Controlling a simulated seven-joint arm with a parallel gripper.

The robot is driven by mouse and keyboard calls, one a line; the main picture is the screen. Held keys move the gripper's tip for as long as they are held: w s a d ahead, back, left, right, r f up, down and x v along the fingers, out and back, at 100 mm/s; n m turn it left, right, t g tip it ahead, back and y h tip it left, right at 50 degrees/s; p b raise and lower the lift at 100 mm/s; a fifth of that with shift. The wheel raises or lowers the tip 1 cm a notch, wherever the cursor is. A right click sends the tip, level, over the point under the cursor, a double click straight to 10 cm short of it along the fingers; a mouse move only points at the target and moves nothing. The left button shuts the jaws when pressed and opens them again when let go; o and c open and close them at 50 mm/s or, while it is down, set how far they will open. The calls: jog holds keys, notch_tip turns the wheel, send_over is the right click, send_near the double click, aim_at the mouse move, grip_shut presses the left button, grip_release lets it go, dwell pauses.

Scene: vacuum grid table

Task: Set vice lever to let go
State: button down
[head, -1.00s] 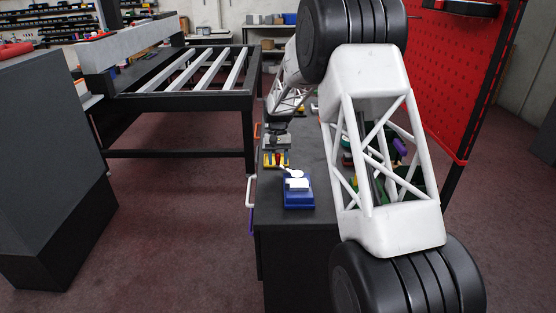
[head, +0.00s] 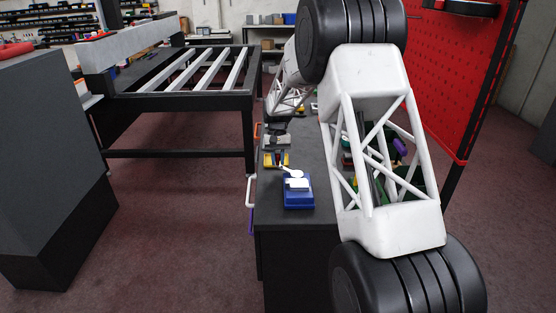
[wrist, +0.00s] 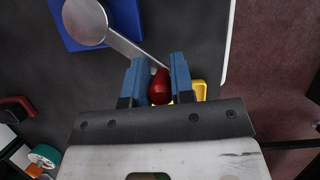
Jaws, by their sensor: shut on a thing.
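The blue vice (head: 298,199) stands on the dark table top in the head view, with a silver lever (head: 287,169) reaching from its top toward my gripper. In the wrist view the lever (wrist: 127,47) runs from a round silver hub (wrist: 85,22) to a dark red knob (wrist: 160,88). My gripper (wrist: 155,75) has its two blue fingers on either side of this knob and is shut on it. The blue vice body (wrist: 127,14) shows only in part at the top of the wrist view.
A yellow object (wrist: 200,92) lies just beside the right finger. An orange handle (head: 257,132) and a white handle (head: 250,191) stick out from the table's left side. A red pegboard (head: 450,80) stands at the right.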

jog(key=s+n, duration=0.1)
jog(key=s+a+n+h, duration=0.1)
jog(key=s+n, duration=0.1)
jog(key=n, duration=0.1)
jog(key=shift+a+h, duration=0.3)
jog(key=shift+s+a+n+t+h, duration=0.1)
jog(key=shift+s+n+t+h, duration=0.25)
jog(key=shift+s+n, duration=0.6)
jog(key=shift+s+a+n+t+h, duration=0.1)
jog(key=shift+s+n+t+h, duration=0.4)
jog(key=shift+n, duration=0.75)
jog(key=shift+s, duration=0.2)
jog(key=c, duration=1)
grip_release()
jog(key=v, duration=0.7)
jog(key=shift+w+r, duration=0.2)
jog(key=shift+r, duration=0.15)
